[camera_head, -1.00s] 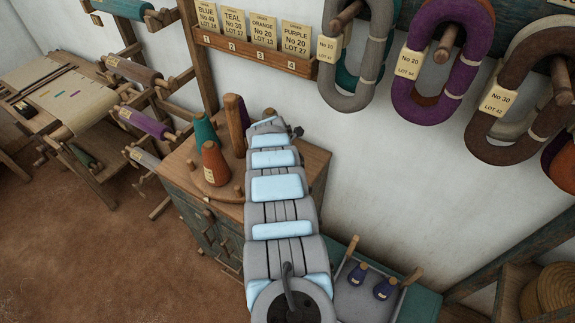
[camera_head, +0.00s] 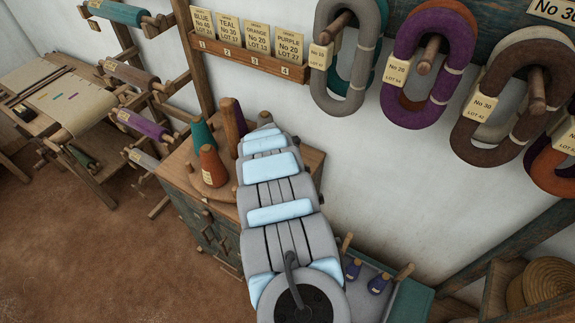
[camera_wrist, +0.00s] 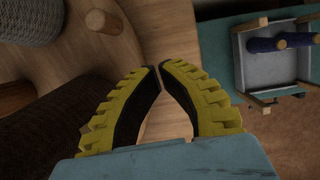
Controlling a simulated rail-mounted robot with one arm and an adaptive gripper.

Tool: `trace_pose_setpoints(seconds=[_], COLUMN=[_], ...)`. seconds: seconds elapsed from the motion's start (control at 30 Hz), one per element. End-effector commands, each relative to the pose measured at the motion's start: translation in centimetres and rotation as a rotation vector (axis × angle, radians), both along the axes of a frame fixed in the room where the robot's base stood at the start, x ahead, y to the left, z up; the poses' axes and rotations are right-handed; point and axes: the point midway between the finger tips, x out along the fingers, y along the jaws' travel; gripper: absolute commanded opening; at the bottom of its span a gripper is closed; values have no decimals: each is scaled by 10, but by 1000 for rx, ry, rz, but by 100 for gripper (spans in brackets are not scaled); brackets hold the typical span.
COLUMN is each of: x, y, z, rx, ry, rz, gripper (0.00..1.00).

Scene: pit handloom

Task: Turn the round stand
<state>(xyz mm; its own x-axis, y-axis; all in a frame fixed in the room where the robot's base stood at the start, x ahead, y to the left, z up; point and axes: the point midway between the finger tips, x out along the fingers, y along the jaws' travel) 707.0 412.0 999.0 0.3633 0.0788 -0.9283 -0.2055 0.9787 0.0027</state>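The round stand (camera_head: 222,189) is a wooden disc on top of a cabinet. It carries an orange cone (camera_head: 212,165), a teal cone (camera_head: 202,135), a brown cone (camera_head: 231,122) and a partly hidden purple one. Short wooden pegs stand near its rim. My arm hides its right side and my gripper in the head view. In the wrist view my gripper (camera_wrist: 159,67) has its yellow-and-black fingertips together, with nothing visible between them. They are close to the stand's curved edge (camera_wrist: 75,55). One peg (camera_wrist: 104,21) is ahead and left of the tips, apart from them.
The cabinet top (camera_head: 313,162) shows around the stand. A grey tray (camera_wrist: 270,72) with dark blue items lies to the right in the wrist view. Yarn hanks (camera_head: 428,65) hang on wall pegs above right. A card rack (camera_head: 250,58) is on the wall behind.

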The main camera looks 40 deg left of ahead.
Motion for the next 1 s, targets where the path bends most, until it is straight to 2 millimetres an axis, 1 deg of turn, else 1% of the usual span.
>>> trace_pose_setpoints(seconds=[0.2, 0.37, 0.5, 0.7, 0.83, 1.0], x=[-3, -7, -10, -15, -17, -19], y=[-7, -12, -14, -21, -23, -25], z=[19, 31, 47, 64, 72, 75], rx=[-3, -5, -2, -2, -2, -3], ry=[-2, -1, -4, -1, -1, -1], rz=[-1, -3, 0, -2, -2, -3], gripper=[0, 0, 0, 0, 0, 0])
